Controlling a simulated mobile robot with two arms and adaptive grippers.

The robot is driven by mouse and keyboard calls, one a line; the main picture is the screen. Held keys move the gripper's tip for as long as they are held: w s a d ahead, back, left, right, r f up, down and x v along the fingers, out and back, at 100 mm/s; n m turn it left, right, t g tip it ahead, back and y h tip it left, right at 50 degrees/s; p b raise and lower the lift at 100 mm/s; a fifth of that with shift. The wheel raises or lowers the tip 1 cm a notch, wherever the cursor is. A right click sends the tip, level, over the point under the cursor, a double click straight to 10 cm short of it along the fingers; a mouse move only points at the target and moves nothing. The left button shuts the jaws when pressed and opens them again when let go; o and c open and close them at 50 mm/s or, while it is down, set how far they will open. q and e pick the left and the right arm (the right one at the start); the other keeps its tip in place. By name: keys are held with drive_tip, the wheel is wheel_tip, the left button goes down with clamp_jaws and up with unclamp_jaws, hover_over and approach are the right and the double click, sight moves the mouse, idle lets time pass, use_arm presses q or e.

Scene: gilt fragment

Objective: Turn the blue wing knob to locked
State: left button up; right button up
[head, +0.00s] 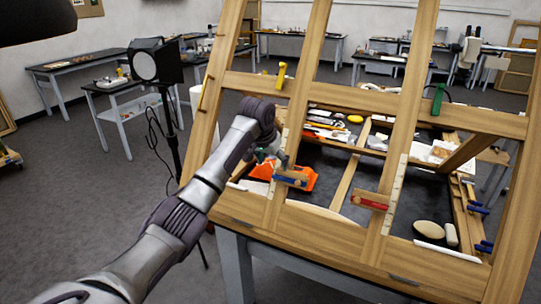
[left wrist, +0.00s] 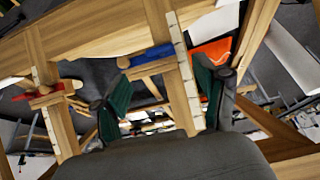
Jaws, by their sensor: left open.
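The blue wing knob (head: 290,180) sits on a small wooden block on a slanted upright of the large wooden frame, its long side lying roughly across the upright. In the left wrist view the blue knob (left wrist: 152,55) shows above the space between my fingers. My left gripper (head: 272,156) is just above and left of the knob in the head view. Its green-padded fingers are spread, and the left gripper (left wrist: 162,88) holds nothing in the wrist view. Contact with the knob cannot be told. My right gripper is not in view.
A red knob (head: 370,201) sits on the neighbouring upright. Yellow (head: 281,76) and green (head: 438,99) pieces are on the upper crossbar. An orange object (head: 302,180) lies behind the blue knob. A black lamp (head: 154,62) on a stand is left of the frame.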

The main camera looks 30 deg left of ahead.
use_arm(q)
drive_tip(key=v, duration=0.4)
drive_tip(key=shift+w, duration=0.1)
drive_tip(key=shift+f, duration=0.1)
